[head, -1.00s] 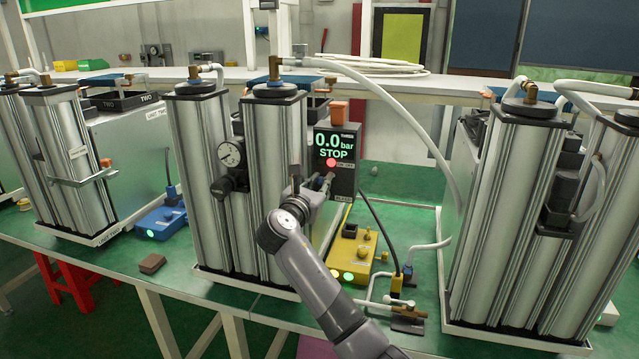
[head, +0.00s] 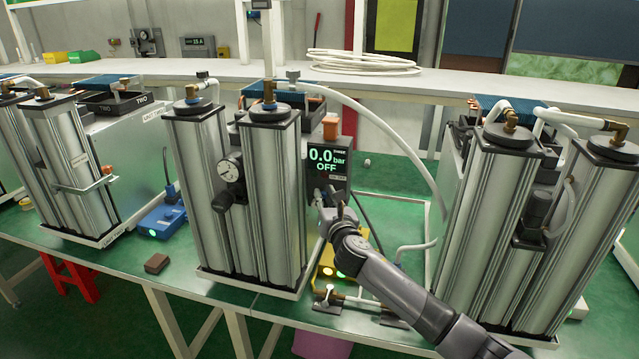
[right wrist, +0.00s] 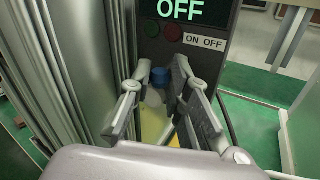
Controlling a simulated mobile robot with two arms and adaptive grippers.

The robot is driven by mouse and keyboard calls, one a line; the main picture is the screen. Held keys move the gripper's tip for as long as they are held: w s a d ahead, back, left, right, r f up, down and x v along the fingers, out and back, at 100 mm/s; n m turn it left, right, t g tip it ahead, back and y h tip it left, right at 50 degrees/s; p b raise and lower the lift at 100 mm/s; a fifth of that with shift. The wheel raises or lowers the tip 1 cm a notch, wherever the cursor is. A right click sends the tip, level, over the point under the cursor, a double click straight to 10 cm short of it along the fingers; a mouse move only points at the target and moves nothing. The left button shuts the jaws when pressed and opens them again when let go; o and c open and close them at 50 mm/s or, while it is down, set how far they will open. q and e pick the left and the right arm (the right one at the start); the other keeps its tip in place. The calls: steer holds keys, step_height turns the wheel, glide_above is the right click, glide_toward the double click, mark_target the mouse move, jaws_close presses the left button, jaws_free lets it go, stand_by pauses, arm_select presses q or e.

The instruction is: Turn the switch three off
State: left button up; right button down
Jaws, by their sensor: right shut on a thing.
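The dark control panel of the middle unit (head: 329,160) reads 0.0 bar and OFF. Its display (right wrist: 181,10) also reads OFF in the right wrist view. A dark red lamp (right wrist: 173,33) and a dark green lamp (right wrist: 151,28) sit below it, beside an ON OFF label (right wrist: 204,41). My right gripper (head: 331,200) is at the lower part of this panel. In the right wrist view its fingers close around a small blue-topped part (right wrist: 160,76), probably the switch; its lower part is partly hidden by the fingers. My left gripper is not in view.
Tall metal columns (head: 272,190) stand close left of my right gripper, with a gauge (head: 230,170). Another column unit (head: 490,220) stands to the right. A yellow box (head: 326,267) and pipe fittings (head: 330,294) lie below my arm. A white hose (head: 385,125) arcs above.

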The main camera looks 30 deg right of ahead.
steer(key=n+y+b, duration=0.1)
steer(key=y, duration=0.1)
steer(key=d+n+y+b, duration=0.1)
steer(key=n+y, duration=0.1)
steer(key=y, duration=0.1)
steer(key=s+d+n+y+b, duration=0.1)
steer(key=n+y, duration=0.1)
steer(key=y, duration=0.1)
steer(key=shift+s+d+f+t, duration=0.1)
steer(key=shift+d+t, duration=0.05)
steer(key=shift+t, duration=0.25)
steer(key=shift+n+y, duration=0.3)
steer(key=shift+y, duration=0.1)
steer(key=c, duration=1.7)
jaws_free()
steer(key=shift+d, duration=0.1)
